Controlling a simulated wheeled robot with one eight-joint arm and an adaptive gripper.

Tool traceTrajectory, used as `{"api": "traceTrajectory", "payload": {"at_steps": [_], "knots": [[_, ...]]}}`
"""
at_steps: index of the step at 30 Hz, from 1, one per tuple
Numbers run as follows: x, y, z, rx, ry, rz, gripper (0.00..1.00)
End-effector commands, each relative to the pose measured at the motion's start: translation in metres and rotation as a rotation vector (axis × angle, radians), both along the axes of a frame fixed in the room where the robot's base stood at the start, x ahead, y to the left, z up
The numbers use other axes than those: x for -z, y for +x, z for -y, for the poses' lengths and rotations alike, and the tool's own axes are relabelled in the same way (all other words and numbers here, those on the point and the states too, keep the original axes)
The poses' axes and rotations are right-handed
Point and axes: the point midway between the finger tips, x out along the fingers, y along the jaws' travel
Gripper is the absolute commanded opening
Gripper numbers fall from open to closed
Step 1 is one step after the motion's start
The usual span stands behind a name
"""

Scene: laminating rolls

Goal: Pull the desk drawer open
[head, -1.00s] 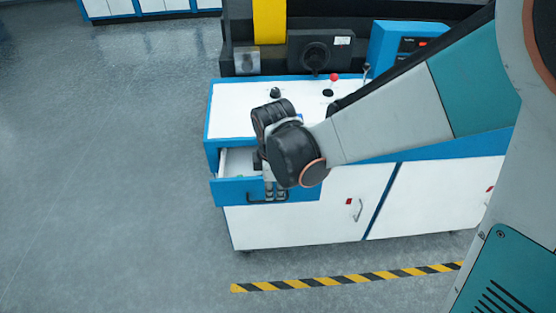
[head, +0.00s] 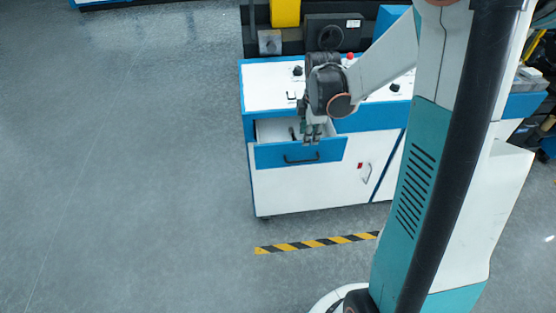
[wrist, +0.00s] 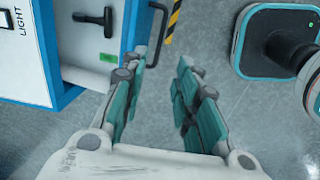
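The desk drawer (head: 270,154) has a blue front and stands pulled out of the white and blue desk (head: 268,92), its white inside showing. Its dark bar handle (head: 302,159) is on the front face. My gripper (head: 312,138) is at the top of the drawer front, above the handle in the head view. In the wrist view my gripper (wrist: 163,62) has its two fingers apart with only floor between them. The handle (wrist: 163,22) there lies just beyond the left fingertip; I see no grip on it.
A dark tool (wrist: 95,20) and a small green item (wrist: 107,57) lie in the drawer. A cupboard door with a handle (head: 366,172) is right of the drawer. Striped floor tape (head: 315,242) runs in front of the desk. The floor to the left is clear.

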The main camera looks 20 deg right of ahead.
Motion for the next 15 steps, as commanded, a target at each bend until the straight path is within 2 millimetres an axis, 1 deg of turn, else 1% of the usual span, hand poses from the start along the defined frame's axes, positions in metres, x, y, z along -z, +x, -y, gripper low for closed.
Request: {"api": "traceTrajectory", "payload": {"at_steps": [1, 5, 8, 15], "knots": [[-0.001, -0.001, 0.006, 0.005, 0.000, 0.000, 0.28], [0.008, 0.001, 0.009, 0.005, 0.000, 0.000, 0.28], [0.021, 0.003, 0.009, 0.004, 0.000, 0.000, 0.28], [0.068, 0.011, 0.011, 0.004, 0.000, 0.000, 0.28]]}}
